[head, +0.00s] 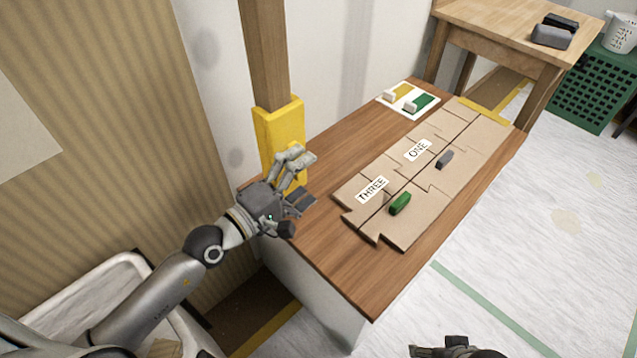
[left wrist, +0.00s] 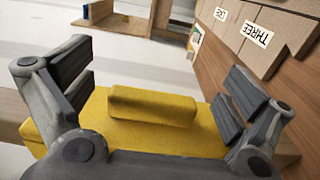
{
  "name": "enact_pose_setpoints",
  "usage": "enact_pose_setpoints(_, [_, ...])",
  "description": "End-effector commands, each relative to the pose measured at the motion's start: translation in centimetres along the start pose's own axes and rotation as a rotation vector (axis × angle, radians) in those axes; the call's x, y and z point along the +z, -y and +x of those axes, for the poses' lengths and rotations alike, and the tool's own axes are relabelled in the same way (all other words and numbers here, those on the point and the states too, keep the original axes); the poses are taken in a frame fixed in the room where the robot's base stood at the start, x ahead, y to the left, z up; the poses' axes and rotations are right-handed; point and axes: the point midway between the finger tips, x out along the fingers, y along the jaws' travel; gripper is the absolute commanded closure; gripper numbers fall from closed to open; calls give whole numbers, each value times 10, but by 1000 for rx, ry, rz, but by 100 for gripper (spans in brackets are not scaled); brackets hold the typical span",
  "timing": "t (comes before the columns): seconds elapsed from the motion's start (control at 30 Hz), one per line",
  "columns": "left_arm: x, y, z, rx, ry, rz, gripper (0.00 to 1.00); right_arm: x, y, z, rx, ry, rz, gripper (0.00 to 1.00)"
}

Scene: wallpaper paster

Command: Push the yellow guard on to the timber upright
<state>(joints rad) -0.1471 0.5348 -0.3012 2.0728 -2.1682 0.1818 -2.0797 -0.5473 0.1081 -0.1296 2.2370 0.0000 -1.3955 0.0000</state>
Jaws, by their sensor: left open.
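The timber upright (head: 265,55) stands at the left end of the wooden bench. The yellow guard (head: 279,132) is at its lower part, lined up with it. In the left wrist view the guard (left wrist: 160,135) has a raised yellow bar (left wrist: 152,105), and timber shows beyond both its ends. How closely guard and timber fit is hidden. My left gripper (head: 300,180) is open in front of the guard, its fingers (left wrist: 150,95) at either side of the bar; I cannot tell whether they touch it. Part of my right gripper (head: 455,348) shows at the bottom edge, its jaws unclear.
The bench (head: 340,270) carries cardboard-coloured panels (head: 430,205) labelled ONE and THREE, a green block (head: 400,204), a grey block (head: 445,159) and a white tray (head: 425,112). A wooden table (head: 480,20) and green crate (head: 590,90) stand behind. Floor at right is open.

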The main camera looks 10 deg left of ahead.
Motion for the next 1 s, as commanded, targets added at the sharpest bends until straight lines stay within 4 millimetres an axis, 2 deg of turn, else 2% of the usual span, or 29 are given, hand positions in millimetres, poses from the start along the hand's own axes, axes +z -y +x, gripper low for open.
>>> enact_pose_setpoints(0.37, [10, -1, 0, -1, 0, -2, 0, 0, -1, 21, 2, 4, -6, 18])
enact_pose_setpoints(1.0, [30, -1, 0, 0, -1, -2, 0, 15, 0, 58, 0, 31, -14, 18])
